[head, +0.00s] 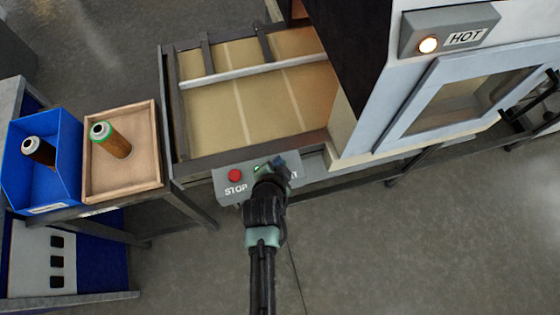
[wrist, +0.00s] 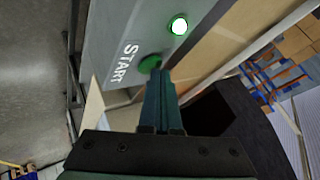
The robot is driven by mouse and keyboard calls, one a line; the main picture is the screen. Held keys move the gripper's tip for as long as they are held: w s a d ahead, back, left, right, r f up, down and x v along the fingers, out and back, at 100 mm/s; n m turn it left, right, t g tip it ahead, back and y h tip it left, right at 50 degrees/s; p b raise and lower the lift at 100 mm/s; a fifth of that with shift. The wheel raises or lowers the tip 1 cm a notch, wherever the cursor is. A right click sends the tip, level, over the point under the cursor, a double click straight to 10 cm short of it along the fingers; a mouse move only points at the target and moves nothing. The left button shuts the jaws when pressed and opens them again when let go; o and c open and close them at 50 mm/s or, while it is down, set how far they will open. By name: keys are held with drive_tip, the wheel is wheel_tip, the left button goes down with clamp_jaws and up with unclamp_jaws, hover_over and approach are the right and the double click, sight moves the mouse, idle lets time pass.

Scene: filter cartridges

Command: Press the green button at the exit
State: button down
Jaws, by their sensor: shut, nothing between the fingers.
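The green button (wrist: 149,63) sits beside the START label on a grey control panel (wrist: 115,30) in the wrist view. My gripper (wrist: 164,76) is shut and empty, its fingertips at the button's edge and covering part of it. I cannot tell whether they touch it. In the head view my gripper (head: 272,170) is over the panel at the conveyor's front edge and hides much of the START side. The red STOP button (head: 234,175) is clear to its left. A lit green lamp (wrist: 179,26) is on the panel near the button.
The conveyor (head: 220,105) lies behind the panel, empty where visible. The oven (head: 440,110) with a lit HOT lamp (head: 428,45) stands right. At left, a blue bin (head: 68,170) and a wooden tray (head: 145,170) each hold a cartridge. Floor in front is clear.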

drive_tip(key=shift+f, duration=0.1)
idle(0.3)
drive_tip(key=shift+r+p, duration=0.7)
drive_tip(key=shift+r, duration=0.15)
drive_tip(key=shift+r, duration=0.1)
wheel_tip(320, 180, up, 5)
drive_tip(key=p, duration=0.4)
idle(0.7)
